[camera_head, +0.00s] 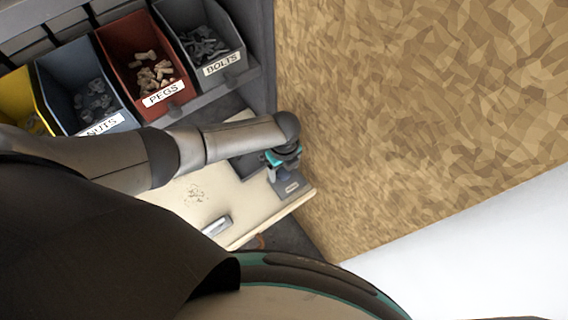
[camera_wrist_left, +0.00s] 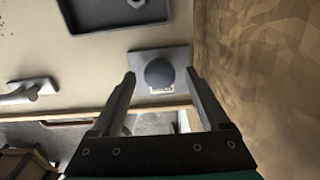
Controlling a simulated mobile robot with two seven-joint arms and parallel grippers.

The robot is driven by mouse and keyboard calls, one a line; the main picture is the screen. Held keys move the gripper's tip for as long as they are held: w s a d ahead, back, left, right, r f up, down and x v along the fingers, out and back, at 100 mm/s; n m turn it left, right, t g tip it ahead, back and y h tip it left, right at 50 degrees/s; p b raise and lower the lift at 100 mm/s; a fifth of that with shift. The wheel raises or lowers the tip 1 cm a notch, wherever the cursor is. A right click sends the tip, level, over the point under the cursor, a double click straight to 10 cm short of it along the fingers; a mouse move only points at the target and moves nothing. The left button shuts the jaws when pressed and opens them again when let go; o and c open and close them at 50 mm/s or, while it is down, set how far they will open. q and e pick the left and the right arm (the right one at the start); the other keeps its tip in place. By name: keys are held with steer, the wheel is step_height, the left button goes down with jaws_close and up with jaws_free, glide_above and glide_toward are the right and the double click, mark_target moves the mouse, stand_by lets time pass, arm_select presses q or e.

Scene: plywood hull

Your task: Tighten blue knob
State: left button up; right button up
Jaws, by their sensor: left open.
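A dark, rounded knob (camera_wrist_left: 159,73) stands on a square grey plate (camera_wrist_left: 146,60) with a small pale label, in the left wrist view. Its blue tint is faint here. The plate also shows in the head view (camera_head: 290,188) at the right end of the pale bench, but my wrist hides the knob there. My left gripper (camera_wrist_left: 160,77) is open, with one finger to each side of the knob in the picture. I cannot tell whether the fingers are level with it or touch it. In the head view my left gripper (camera_head: 284,164) hangs over the plate. My right gripper is not in view.
The bench (camera_head: 228,198) carries a dark tray (camera_wrist_left: 112,24) and a metal clamp-like part (camera_head: 216,226). Bins of nuts (camera_head: 85,95), pegs (camera_head: 140,62) and bolts (camera_head: 202,40) stand behind. A chipboard wall (camera_head: 420,110) rises close to my gripper's right.

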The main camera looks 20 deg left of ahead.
mark_target(284, 172)
arm_select(q)
steer(key=shift+r, duration=0.6)
step_height(284, 172, up, 14)
steer(key=p, duration=0.3)
